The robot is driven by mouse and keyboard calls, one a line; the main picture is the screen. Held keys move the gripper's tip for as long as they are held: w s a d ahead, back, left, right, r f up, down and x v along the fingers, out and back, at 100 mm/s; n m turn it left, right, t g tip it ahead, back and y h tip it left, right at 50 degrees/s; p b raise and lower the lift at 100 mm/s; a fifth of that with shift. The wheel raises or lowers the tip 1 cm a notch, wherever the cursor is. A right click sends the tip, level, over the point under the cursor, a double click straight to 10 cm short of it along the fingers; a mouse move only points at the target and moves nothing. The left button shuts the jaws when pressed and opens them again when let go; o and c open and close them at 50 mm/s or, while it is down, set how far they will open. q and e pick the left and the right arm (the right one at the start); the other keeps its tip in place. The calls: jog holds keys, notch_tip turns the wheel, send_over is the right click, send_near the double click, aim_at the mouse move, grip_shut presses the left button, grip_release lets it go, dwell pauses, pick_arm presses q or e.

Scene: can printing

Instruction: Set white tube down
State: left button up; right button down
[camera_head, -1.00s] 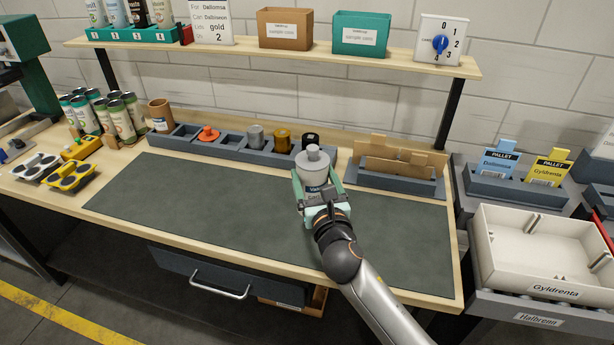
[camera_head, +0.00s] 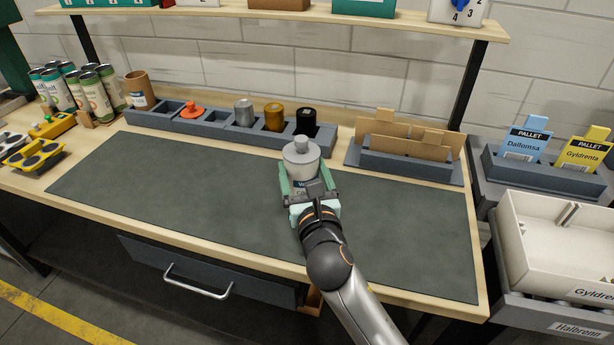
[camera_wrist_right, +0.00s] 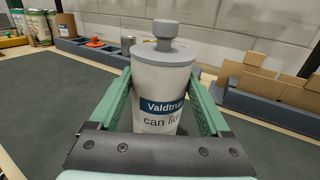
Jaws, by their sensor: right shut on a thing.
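The white tube (camera_head: 302,162) has a grey lid with a knob on top and a blue label; in the right wrist view the tube (camera_wrist_right: 160,85) shows the words "Valdtru..." and "can lids". It stands upright between the green fingers of my right gripper (camera_head: 308,188), which is shut on it. The fingers flank its sides in the right wrist view. The tube is over the dark green mat (camera_head: 180,195), near its back edge. I cannot tell whether its base touches the mat, as the gripper hides it. My left gripper is not in view.
A grey rack (camera_head: 222,132) with an orange piece and grey, amber and black cylinders runs behind the mat. A holder with cardboard pieces (camera_head: 410,140) stands at the back right. Cans (camera_head: 95,95) and a brown tube (camera_head: 139,90) stand at left. The mat's left and right sides are clear.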

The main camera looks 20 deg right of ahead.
dwell(0.3)
jog(key=shift+f, duration=0.15)
jog(key=shift+c, duration=1)
grip_release()
jog(key=shift+o, duration=1)
